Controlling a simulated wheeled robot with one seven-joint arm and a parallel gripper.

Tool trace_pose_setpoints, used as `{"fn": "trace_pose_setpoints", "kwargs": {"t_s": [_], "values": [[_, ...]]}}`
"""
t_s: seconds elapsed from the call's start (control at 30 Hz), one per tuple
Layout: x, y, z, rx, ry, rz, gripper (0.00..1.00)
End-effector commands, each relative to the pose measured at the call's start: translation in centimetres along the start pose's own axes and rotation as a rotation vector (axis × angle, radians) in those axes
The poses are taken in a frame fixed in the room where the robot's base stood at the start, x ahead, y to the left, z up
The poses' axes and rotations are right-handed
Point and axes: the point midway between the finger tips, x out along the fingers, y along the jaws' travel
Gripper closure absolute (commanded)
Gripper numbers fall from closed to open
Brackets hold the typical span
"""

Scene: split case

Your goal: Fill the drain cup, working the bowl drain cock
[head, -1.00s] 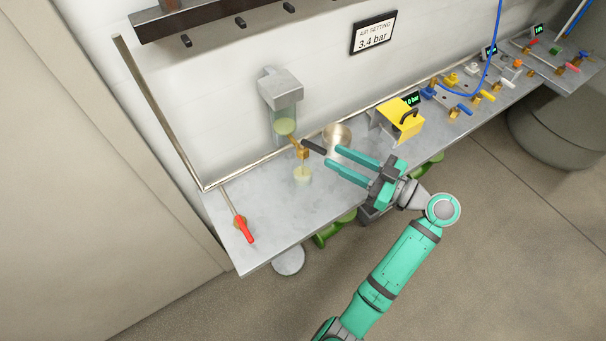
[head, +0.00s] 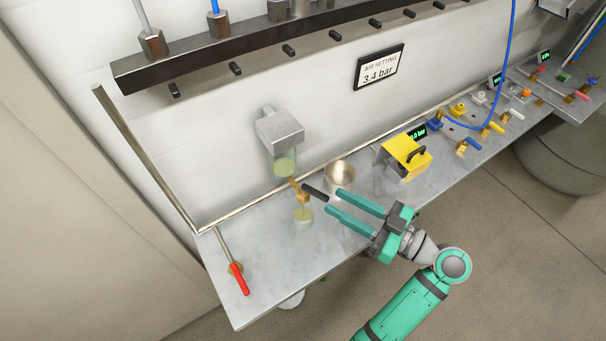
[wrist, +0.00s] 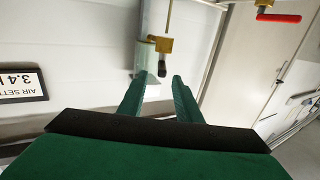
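The clear bowl (head: 284,166) hangs under a grey block on the wall and holds pale yellow-green liquid. Below it is the brass drain cock (head: 302,197), with a black handle (head: 315,191) pointing right toward my gripper. The small clear drain cup (head: 303,216) stands under the cock with pale yellowish liquid in it; its exact level is unclear. My gripper (head: 332,199) is open and empty, its fingertips close to the handle's end. In the wrist view, the black handle (wrist: 162,69) shows between and just beyond the open fingers (wrist: 156,78); I cannot tell whether they touch.
A round metal pot (head: 340,178) stands behind my fingers. A yellow box (head: 406,156) is to the right, with several small valves beyond. A red-handled valve (head: 238,279) is at the bench's left end. A sign (head: 379,67) reads 3.4 bar. The front bench is clear.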

Motion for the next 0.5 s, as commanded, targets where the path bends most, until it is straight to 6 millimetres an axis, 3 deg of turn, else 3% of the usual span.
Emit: {"fn": "trace_pose_setpoints", "kwargs": {"t_s": [0.5], "values": [[8.1, 0.1, 0.0, 0.0, 0.001, 0.0, 0.69]]}}
